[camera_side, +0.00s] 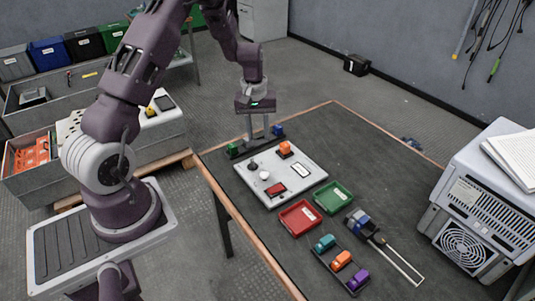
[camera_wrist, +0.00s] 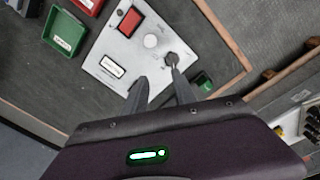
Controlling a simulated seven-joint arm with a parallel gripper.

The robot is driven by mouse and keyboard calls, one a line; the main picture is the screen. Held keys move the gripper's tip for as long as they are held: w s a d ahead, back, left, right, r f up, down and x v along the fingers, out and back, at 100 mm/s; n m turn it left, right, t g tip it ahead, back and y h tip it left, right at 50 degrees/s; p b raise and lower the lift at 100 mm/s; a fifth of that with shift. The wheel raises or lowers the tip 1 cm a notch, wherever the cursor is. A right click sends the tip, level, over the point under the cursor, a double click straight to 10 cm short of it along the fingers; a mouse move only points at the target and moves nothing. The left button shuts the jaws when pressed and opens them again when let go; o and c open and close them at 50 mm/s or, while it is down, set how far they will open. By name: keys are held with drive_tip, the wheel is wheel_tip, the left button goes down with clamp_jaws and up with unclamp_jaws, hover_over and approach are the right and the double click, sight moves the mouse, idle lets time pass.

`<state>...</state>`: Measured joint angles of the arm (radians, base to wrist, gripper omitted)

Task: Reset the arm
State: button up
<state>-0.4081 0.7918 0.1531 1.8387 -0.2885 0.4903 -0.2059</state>
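My gripper (camera_side: 258,138) hangs fingers down over the back edge of the white panel (camera_side: 249,178), between the green block and the orange block. Its fingers are apart with nothing visible between them; the wrist view also shows the gap (camera_wrist: 158,78). The orange block (camera_side: 285,148) sits at the panel's back right; it is not visible in the wrist view. The panel carries a black knob (camera_side: 253,166), a white round button (camera_side: 264,175), a red window (camera_side: 276,188) and a white label (camera_side: 300,170). A green block (camera_side: 234,149) and a blue block (camera_side: 277,129) stand behind the panel.
A red tray (camera_side: 300,217) and a green tray (camera_side: 334,197) lie in front of the panel. A dark rack holds teal (camera_side: 325,242), orange (camera_side: 342,260) and purple (camera_side: 358,280) blocks. A blue-grey device (camera_side: 360,222) lies nearby. A large grey unit (camera_side: 480,205) stands at right.

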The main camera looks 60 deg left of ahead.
drive_tip(key=s+d+r+m+t, duration=0.1)
drive_tip(key=s+d+r+m, duration=0.2)
drive_tip(key=d+r, duration=0.55)
drive_tip(key=s+d+r+m+t, duration=0.2)
drive_tip(key=s+d+r, duration=0.25)
drive_tip(key=r, duration=0.75)
drive_tip(key=s+d+r+m+t, duration=0.1)
drive_tip(key=s+d+r+m, duration=0.1)
drive_tip(key=s, duration=0.6)
drive_tip(key=s+d+r+m+t, duration=0.1)
drive_tip(key=s+d+m, duration=0.3)
drive_tip(key=s, duration=0.5)
drive_tip(key=shift+s+d+r, duration=0.15)
drive_tip(key=shift+d+r, duration=0.75)
